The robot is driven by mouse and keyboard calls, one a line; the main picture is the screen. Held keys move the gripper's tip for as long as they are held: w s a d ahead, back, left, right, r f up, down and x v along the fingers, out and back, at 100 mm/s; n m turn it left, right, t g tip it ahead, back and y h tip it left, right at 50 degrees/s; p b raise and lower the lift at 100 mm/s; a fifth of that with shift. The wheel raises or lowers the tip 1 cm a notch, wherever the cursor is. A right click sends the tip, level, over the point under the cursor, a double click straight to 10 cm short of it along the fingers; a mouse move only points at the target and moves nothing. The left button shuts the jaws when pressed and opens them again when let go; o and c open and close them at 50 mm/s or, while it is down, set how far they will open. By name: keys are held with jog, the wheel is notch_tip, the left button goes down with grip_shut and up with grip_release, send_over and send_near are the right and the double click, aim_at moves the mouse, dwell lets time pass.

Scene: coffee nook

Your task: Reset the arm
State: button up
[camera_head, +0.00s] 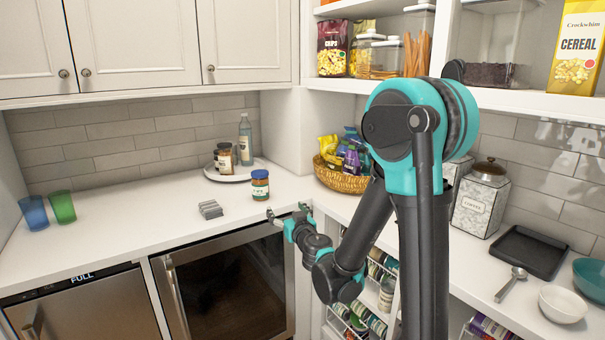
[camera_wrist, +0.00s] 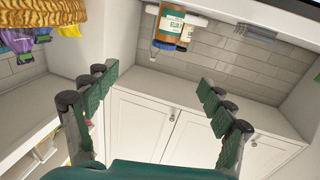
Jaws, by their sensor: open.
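My gripper (camera_head: 288,212) is open and empty. In the head view it is low at the counter's front edge, in front of a jar with a blue lid (camera_head: 260,185). My teal and dark grey arm reaches down to it from the right. In the wrist view, which looks upside down, the spread fingers of my gripper (camera_wrist: 157,80) have nothing between them. The blue-lidded jar (camera_wrist: 172,22) shows beyond them, near the top, apart from the fingers.
A grey stack (camera_head: 210,210) lies left of the jar. A round tray (camera_head: 209,174) holds jars and a bottle behind. A snack basket (camera_head: 345,182) stands to the right. Blue (camera_head: 34,212) and green (camera_head: 62,207) cups stand far left. A black tray (camera_head: 527,254) lies right.

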jog(key=s+d+f+m+g+h, duration=0.1)
jog(key=s+d+f+m+h, duration=0.15)
jog(key=d, duration=0.45)
jog(key=s+d+f+m+g+h, duration=0.1)
jog(key=d+h, duration=0.3)
jog(key=d, duration=0.4)
jog(key=s+d+f+m+g+h, duration=0.1)
jog(key=s+d+m+h, duration=0.15)
jog(key=d, duration=0.45)
jog(key=s+d+f+g+y, duration=0.1)
jog(key=s+f+g, duration=0.3)
jog(key=s, duration=0.6)
jog(key=s+d+f+n+g+y, duration=0.1)
jog(key=s+d+f+g, duration=0.1)
jog(key=s+f+g, duration=0.3)
jog(key=s+f, duration=0.4)
jog(key=s, duration=0.1)
jog(key=shift+s, duration=0.25)
